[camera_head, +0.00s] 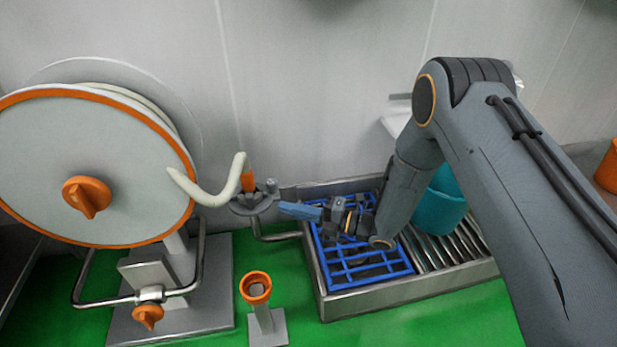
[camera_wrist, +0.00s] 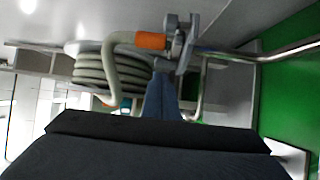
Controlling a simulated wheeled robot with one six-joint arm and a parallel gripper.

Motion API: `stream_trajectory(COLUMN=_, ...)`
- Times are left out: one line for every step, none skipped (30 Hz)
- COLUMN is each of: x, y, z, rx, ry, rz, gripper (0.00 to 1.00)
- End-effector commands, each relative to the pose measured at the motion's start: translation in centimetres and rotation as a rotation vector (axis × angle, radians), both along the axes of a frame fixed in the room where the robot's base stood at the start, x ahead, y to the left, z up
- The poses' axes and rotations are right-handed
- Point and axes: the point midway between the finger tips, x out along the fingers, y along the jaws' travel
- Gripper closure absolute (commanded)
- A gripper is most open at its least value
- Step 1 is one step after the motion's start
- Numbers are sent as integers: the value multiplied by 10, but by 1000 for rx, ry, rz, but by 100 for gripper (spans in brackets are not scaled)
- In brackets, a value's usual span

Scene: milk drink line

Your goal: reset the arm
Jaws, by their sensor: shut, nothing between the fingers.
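My arm reaches in from the right in the head view and bends down over the sink area. My gripper (camera_head: 283,208) points left, above the blue rack (camera_head: 365,268), with its blue fingers shut and empty. In the wrist view the gripper's fingers (camera_wrist: 163,88) lie together. Their tips are close to a grey fitting (camera_head: 250,201) with an orange collar. I cannot tell whether they touch it. The fitting also shows in the wrist view (camera_wrist: 180,45).
A large hose reel (camera_head: 90,165) with an orange rim and a pale hose (camera_head: 215,195) stands at left. An orange-topped post (camera_head: 256,290) stands in front on the green surface. A teal container (camera_head: 440,208) sits behind my arm, on the metal drainer (camera_head: 455,248).

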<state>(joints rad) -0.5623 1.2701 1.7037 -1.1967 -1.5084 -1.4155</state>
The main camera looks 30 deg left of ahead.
Motion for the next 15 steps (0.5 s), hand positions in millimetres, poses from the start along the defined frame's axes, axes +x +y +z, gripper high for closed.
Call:
stream_trajectory(x=1, y=-2, z=0, rx=0, ry=0, rz=-1, gripper=100)
stream_trajectory(x=1, y=-2, z=0, rx=0, ry=0, rz=-2, gripper=100)
stream_trajectory(x=1, y=-3, z=0, rx=0, ry=0, rz=-2, gripper=100)
stream_trajectory(x=2, y=-3, z=0, rx=0, ry=1, rz=-3, gripper=100)
stream_trajectory(x=2, y=-3, z=0, rx=-2, ry=1, rz=-5, gripper=100)
stream_trajectory(x=4, y=-2, z=2, rx=-10, ry=2, rz=-10, gripper=100)
stream_trajectory(x=7, y=-1, z=3, rx=-17, ry=5, rz=-18, gripper=100)
stream_trajectory(x=10, y=0, z=6, rx=-29, ry=7, rz=-29, gripper=100)
stream_trajectory(x=17, y=2, z=11, rx=-50, ry=12, rz=-50, gripper=100)
stream_trajectory(x=23, y=4, z=15, rx=-71, ry=19, rz=-70, gripper=100)
stream_trajectory(x=29, y=6, z=20, rx=-93, ry=27, rz=-94, gripper=100)
stream_trajectory(x=40, y=8, z=28, rx=-129, ry=42, rz=-133, gripper=100)
stream_trajectory(x=48, y=9, z=34, rx=-157, ry=56, rz=-165, gripper=100)
stream_trajectory(x=56, y=9, z=40, rx=-186, ry=73, rz=-201, gripper=100)
stream_trajectory(x=67, y=8, z=49, rx=-225, ry=100, rz=-252, gripper=100)
